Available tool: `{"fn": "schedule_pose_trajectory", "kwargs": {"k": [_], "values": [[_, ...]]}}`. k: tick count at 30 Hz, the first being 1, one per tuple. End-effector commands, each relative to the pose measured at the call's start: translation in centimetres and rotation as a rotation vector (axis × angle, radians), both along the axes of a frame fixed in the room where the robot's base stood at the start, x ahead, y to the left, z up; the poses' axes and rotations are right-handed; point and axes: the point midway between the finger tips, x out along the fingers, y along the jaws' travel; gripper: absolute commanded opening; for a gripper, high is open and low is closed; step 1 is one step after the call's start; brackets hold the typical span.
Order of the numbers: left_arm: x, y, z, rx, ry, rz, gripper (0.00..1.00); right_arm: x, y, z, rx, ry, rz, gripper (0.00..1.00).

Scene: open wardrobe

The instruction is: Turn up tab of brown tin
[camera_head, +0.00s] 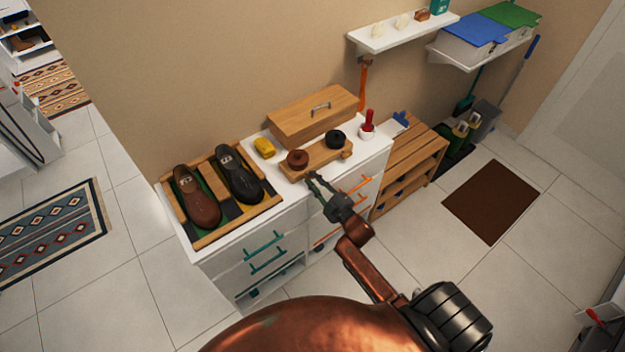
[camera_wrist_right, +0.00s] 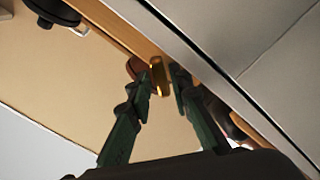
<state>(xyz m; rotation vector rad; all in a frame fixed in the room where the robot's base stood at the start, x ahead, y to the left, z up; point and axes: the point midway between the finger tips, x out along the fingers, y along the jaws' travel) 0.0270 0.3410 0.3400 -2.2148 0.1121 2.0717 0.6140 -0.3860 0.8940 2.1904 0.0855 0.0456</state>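The brown tin (camera_head: 298,158) sits at the left end of a small wooden tray (camera_head: 318,160) on the white cabinet. My right gripper (camera_head: 316,176) is just in front of it, fingers pointing at the tray's front side. In the right wrist view, the two green fingers (camera_wrist_right: 162,78) stand apart. A gold tab (camera_wrist_right: 157,76) shows between their tips, with part of the brown tin (camera_wrist_right: 134,67) behind the left finger. I cannot tell whether a finger touches the tab. My left gripper is not in view.
A black tin (camera_head: 336,139) sits at the tray's right end. A wooden box (camera_head: 310,115) stands behind, with a yellow item (camera_head: 264,147) to the left. Shoes (camera_head: 238,176) lie in a wooden tray further left. A red-handled brush (camera_head: 368,122) stands at right.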

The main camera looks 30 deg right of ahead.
Motion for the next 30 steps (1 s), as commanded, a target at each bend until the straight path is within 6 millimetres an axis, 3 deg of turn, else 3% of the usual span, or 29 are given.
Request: {"fn": "schedule_pose_trajectory", "kwargs": {"k": [11, 19, 30], "values": [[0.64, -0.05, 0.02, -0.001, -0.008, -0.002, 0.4, 0.77, 0.07, -0.06, 0.0, 0.001, 0.0, 0.19], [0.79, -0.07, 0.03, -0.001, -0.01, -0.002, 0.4, 0.76, 0.06, -0.06, 0.0, 0.001, 0.0, 0.01], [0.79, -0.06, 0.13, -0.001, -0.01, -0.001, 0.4, 0.75, 0.07, -0.03, 0.009, 0.002, 0.0, 0.0]]}}
